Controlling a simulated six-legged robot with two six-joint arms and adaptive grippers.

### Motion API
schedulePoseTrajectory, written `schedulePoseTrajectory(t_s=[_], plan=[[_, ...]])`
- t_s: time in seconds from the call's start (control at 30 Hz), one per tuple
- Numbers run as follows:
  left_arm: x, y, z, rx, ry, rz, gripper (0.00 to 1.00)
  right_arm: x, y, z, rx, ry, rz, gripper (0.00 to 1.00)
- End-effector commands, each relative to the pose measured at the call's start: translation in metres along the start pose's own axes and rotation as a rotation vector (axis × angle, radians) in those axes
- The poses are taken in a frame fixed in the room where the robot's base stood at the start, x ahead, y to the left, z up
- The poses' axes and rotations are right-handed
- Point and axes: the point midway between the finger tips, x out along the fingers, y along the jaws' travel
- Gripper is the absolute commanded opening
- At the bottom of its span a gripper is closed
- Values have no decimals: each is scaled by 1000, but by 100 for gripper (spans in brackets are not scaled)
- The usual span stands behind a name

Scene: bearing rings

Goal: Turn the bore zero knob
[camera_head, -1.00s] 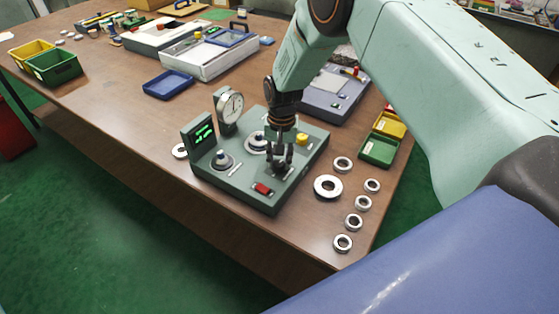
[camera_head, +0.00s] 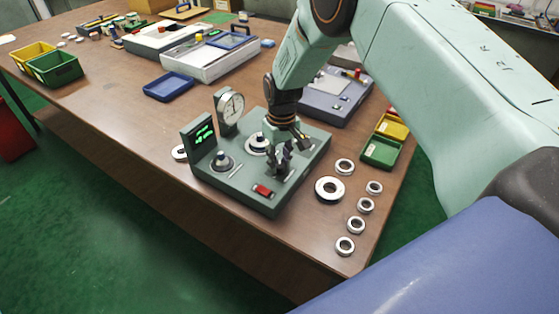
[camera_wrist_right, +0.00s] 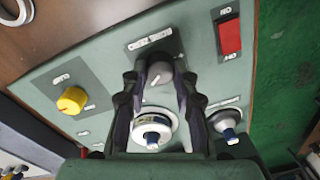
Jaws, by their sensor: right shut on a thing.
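The bore zero knob (camera_wrist_right: 160,74) is a grey round knob with a white pointer line, on a dark labelled plate on the green bore gauge (camera_head: 246,190). My right gripper (camera_wrist_right: 159,82) is shut on it, one finger on each side, in the right wrist view. In the head view my right gripper (camera_head: 279,168) comes down on the gauge's top and hides the knob. The plate's lettering is hard to read. My left gripper is not in view.
The gauge also carries a red switch (camera_head: 263,190), a yellow knob (camera_wrist_right: 72,100), a dial (camera_head: 230,106), a green-lit display (camera_head: 203,136) and two posts. Several loose metal rings (camera_head: 329,189) lie to the right. A blue tray (camera_head: 169,86) stands behind; the table's front left is clear.

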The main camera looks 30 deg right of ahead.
Motion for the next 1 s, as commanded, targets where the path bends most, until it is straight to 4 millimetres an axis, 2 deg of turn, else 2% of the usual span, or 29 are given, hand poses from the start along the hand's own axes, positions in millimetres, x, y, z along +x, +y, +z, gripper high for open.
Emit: schedulePoseTrajectory(t_s=[0.57, 0.6, 0.83, 1.0], plan=[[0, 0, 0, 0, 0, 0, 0, -5, 1, -4, -27, 10, 3, 0], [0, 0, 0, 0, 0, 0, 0, -5, 1, -4, -27, 10, 3, 32], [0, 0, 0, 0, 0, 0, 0, -2, 1, -2, -26, 5, 2, 51], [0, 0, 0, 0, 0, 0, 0, -1, 0, -1, -26, 3, 1, 51]])
